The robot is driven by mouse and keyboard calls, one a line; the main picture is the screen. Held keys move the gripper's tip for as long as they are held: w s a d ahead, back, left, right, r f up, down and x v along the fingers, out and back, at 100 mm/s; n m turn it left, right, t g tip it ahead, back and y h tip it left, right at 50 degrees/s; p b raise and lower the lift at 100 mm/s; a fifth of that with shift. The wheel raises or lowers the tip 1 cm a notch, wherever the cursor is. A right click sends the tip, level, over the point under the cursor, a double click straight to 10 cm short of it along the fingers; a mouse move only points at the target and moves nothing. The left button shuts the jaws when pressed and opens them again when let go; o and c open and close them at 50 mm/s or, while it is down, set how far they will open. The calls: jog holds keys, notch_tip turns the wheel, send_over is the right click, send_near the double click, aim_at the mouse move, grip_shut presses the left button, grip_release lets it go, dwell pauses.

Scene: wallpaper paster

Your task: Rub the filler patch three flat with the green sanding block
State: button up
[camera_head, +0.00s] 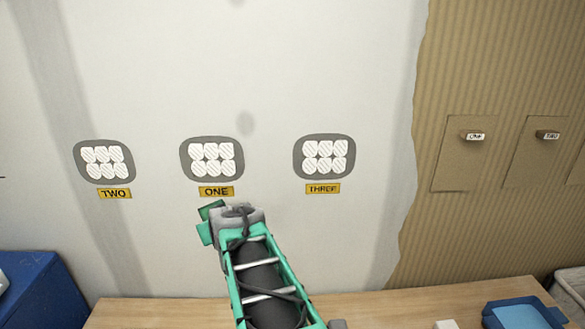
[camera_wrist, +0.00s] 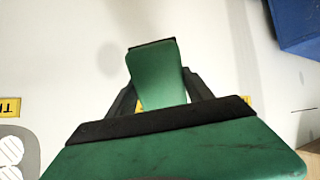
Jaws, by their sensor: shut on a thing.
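Filler patch three (camera_head: 324,157) is a grey rounded plate on the white wall with several white hatched spots, above the yellow THREE label (camera_head: 323,188). My gripper (camera_head: 212,214) is below the ONE label, lower and to the left of patch three. In the wrist view my gripper (camera_wrist: 160,98) is shut on the green sanding block (camera_wrist: 155,72), which shows between its fingers. In the head view the block (camera_head: 209,211) is partly hidden by my gripper. Part of a patch (camera_wrist: 10,155), apparently three, shows at the wrist view's lower left. I cannot tell whether the block touches the wall.
Patch one (camera_head: 212,158) and patch two (camera_head: 104,162) are on the wall to the left. Corrugated tan wall with small tagged panels (camera_head: 464,153) is at right. A wooden table (camera_head: 390,308) below carries a blue tray (camera_head: 522,314). A blue bin (camera_head: 40,290) stands lower left.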

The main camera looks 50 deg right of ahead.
jog(key=s+d+r+m+t+h+p, duration=0.2)
jog(key=s+d+r+m+h+p, duration=0.1)
jog(key=s+d+r+h, duration=0.5)
jog(key=s+d+r+m, duration=0.1)
jog(key=s+d+r, duration=0.2)
jog(key=s, duration=0.3)
jog(key=shift+s+d+r+h+p, duration=0.15)
jog(key=shift+d+r+h+p, duration=0.15)
jog(key=shift+d+r+p, duration=0.15)
